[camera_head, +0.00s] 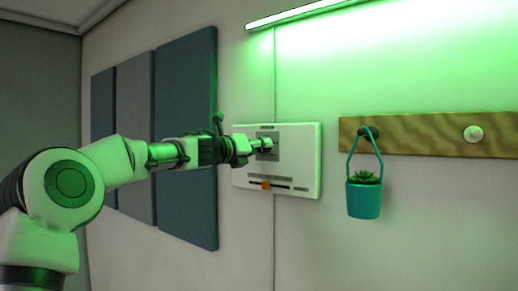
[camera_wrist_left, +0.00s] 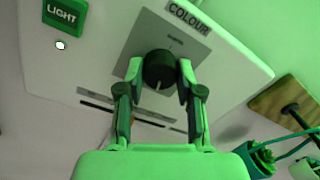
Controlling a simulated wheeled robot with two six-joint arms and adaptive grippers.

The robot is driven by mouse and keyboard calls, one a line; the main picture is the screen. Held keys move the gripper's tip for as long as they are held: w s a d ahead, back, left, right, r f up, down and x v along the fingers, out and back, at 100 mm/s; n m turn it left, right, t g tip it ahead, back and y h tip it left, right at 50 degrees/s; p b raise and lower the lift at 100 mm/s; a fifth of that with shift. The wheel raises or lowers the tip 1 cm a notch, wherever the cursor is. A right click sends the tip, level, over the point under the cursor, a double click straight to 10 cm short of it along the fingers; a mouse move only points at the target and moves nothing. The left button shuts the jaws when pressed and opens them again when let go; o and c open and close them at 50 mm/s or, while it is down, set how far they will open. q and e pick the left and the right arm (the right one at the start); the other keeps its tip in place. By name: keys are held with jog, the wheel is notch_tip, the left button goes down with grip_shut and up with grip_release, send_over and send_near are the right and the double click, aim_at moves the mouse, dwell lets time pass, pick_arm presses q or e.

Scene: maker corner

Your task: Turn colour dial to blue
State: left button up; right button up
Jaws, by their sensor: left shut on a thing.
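The white control panel (camera_head: 305,160) is on the wall, with a grey plate, a slider with an orange knob (camera_head: 265,184) and a "COLOUR" label (camera_wrist_left: 188,18). The dark round colour dial (camera_wrist_left: 159,69) sits on the grey plate in the left wrist view, with a pale pointer mark on its face. My left gripper (camera_head: 262,145) is at the dial, its two fingers on either side of it, shut on it. In the head view the gripper hides most of the dial. The light strip (camera_head: 300,14) above glows green. My right gripper is not in view.
A green "LIGHT" button (camera_wrist_left: 64,13) is on the panel. To the right, a wooden rail (camera_head: 430,134) has pegs and a hanging teal plant pot (camera_head: 363,201). Dark wall panels (camera_head: 186,130) are on the left, behind my left arm.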

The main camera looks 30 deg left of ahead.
pick_arm(q)
jog(key=m+b, duration=0.1)
jog(key=m, duration=0.8)
jog(key=shift+r+b, duration=0.2)
jog(key=shift+b, duration=0.1)
jog(key=shift+m, duration=0.3)
jog(key=o, duration=1)
jog(key=shift+o, duration=0.8)
jog(key=shift+w+f, duration=0.2)
